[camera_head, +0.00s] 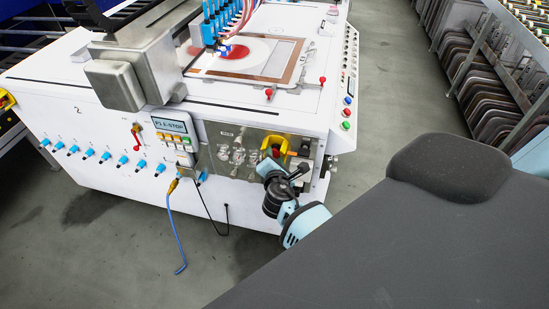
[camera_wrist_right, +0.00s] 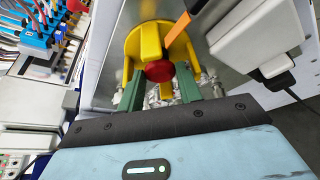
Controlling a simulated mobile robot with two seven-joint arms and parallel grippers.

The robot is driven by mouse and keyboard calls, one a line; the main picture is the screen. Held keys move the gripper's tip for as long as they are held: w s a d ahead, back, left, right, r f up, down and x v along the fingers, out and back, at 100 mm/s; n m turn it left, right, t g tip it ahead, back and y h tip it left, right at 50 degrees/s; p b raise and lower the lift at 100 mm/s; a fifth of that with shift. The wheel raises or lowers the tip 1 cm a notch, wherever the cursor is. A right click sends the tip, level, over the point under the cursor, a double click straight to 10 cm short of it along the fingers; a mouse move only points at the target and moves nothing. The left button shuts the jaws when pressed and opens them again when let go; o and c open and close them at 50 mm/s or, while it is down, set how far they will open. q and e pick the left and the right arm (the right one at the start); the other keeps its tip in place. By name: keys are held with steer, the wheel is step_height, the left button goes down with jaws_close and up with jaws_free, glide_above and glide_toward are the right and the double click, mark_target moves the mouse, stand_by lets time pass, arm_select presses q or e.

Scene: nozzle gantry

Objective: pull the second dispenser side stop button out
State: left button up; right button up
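A red round button (camera_wrist_right: 160,72) sits inside a yellow guard (camera_wrist_right: 186,50) in the right wrist view. In the head view the yellow guard (camera_head: 275,144) shows at the right end of the metal side panel, with the red hardly visible in it. My right gripper (camera_wrist_right: 160,70) points straight at the button. Its two green fingers stand apart, one on each side of the button, close to its edges; whether they touch it is unclear. In the head view the right gripper (camera_head: 270,168) is just in front of the guard. My left gripper is in neither view.
The white machine (camera_head: 100,180) has several blue knobs along its side, a display (camera_head: 170,126) and a blue hanging cable (camera_head: 170,220). A pale box with a cable (camera_wrist_right: 255,38) is close to the right of my gripper. Floor is clear at lower left.

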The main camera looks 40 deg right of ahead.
jaws_close()
steer(key=shift+s+a+f, duration=0.1)
steer(key=shift+s+a, duration=0.3)
steer(key=shift+a, duration=0.15)
steer(key=o, duration=0.6)
jaws_free()
steer(key=shift+o, duration=0.3)
steer(key=shift+s+a, duration=0.1)
